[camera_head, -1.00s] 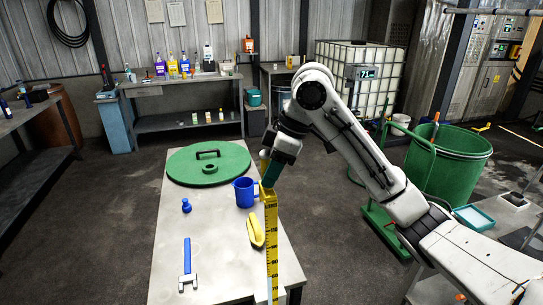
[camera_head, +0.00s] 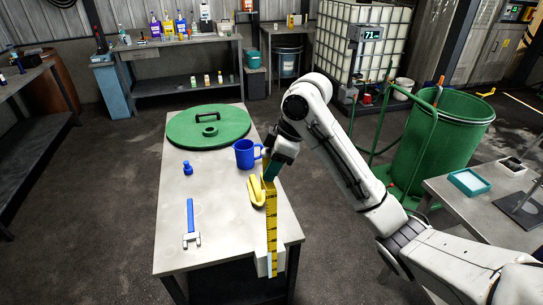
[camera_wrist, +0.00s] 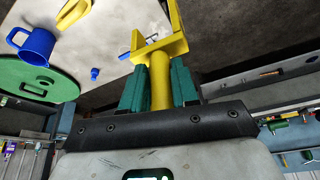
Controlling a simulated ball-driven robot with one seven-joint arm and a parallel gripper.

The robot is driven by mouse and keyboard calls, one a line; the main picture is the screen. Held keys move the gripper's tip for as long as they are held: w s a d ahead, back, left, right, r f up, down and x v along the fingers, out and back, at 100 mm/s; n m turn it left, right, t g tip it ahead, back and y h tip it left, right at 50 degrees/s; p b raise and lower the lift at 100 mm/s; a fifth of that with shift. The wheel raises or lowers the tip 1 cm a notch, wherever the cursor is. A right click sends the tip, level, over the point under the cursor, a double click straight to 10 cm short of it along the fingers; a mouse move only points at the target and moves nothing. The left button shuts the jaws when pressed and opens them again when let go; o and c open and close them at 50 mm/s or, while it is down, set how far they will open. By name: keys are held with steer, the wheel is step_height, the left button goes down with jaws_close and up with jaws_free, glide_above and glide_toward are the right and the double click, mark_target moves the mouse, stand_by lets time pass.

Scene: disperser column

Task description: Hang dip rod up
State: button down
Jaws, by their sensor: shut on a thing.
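The dip rod (camera_head: 271,225) is a long yellow strip with black graduations and a yellow handle. It hangs roughly upright in the head view, in front of the table's right side. My gripper (camera_head: 273,168), with green fingers, is shut on the handle near its top. In the wrist view the yellow handle (camera_wrist: 160,80) sits between the two green fingers, with the yellow frame part beyond them. A white block (camera_head: 265,264) shows behind the rod's lower end at the table's near edge; I cannot tell whether they touch. No hook for the rod is clearly visible.
The steel table (camera_head: 225,228) holds a green round lid (camera_head: 208,126), a blue jug (camera_head: 245,154), a yellow scoop-like item (camera_head: 256,192), a blue-handled tool (camera_head: 191,222) and a blue stopper (camera_head: 188,168). A green drum (camera_head: 440,145) on a trolley stands right.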

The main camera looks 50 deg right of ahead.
mark_target(270, 185)
step_height(270, 185, down, 6)
steer(key=shift+r, duration=0.2)
steer(key=shift+w+a+f, duration=0.1)
steer(key=shift+w+f, duration=0.05)
steer(key=shift+f, duration=0.15)
step_height(270, 185, down, 13)
steer(key=shift+r+b, duration=0.1)
steer(key=shift+b, duration=0.3)
steer(key=shift+f+b, duration=3.75)
steer(key=shift+f, duration=1.3)
steer(key=shift+f, duration=0.6)
steer(key=c, duration=0.8)
jaws_free()
steer(key=shift+s+r, duration=0.1)
steer(key=shift+s, duration=0.1)
